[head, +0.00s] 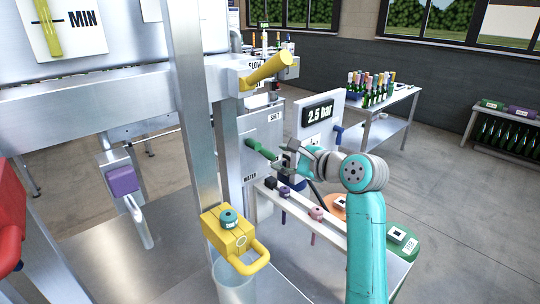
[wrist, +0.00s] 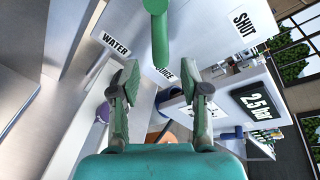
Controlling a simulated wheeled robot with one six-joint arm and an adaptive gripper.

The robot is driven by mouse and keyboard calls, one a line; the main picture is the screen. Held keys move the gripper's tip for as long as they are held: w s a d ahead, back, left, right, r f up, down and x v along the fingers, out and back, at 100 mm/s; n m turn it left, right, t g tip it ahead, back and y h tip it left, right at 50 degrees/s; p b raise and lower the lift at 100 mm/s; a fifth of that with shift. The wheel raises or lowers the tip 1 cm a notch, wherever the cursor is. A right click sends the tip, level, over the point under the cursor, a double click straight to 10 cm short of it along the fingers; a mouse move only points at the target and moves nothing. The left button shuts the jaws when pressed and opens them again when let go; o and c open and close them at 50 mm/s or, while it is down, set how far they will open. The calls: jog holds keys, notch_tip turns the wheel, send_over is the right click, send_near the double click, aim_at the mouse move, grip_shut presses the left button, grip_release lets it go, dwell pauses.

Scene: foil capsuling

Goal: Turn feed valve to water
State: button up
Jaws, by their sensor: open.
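The feed valve's green lever (head: 262,149) sits on a grey panel (head: 262,132) with a SHUT label (head: 274,117) above and a WATER label (head: 250,177) below. In the wrist view the lever (wrist: 159,42) points down from its round end at the top edge. Its tip is beside a partly hidden label ending in "ICE" (wrist: 164,73), between WATER (wrist: 115,44) at left and SHUT (wrist: 243,24) at right. My gripper (head: 285,153) is open and empty, close to the lever's tip. In the wrist view its fingertips (wrist: 163,78) lie either side of the lever's line, below the tip; contact is unclear.
A 2.5 bar display (head: 318,113) stands right of the valve. A bench (head: 320,226) below carries small coloured knobs. A yellow block with a looped handle (head: 235,240) and a metal post (head: 193,110) stand at left. A bottle table (head: 385,117) is behind; open floor lies right.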

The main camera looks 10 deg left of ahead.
aim_at(271, 155)
jog(key=shift+x, duration=2.65)
jog(key=shift+c, duration=0.3)
grip_shut()
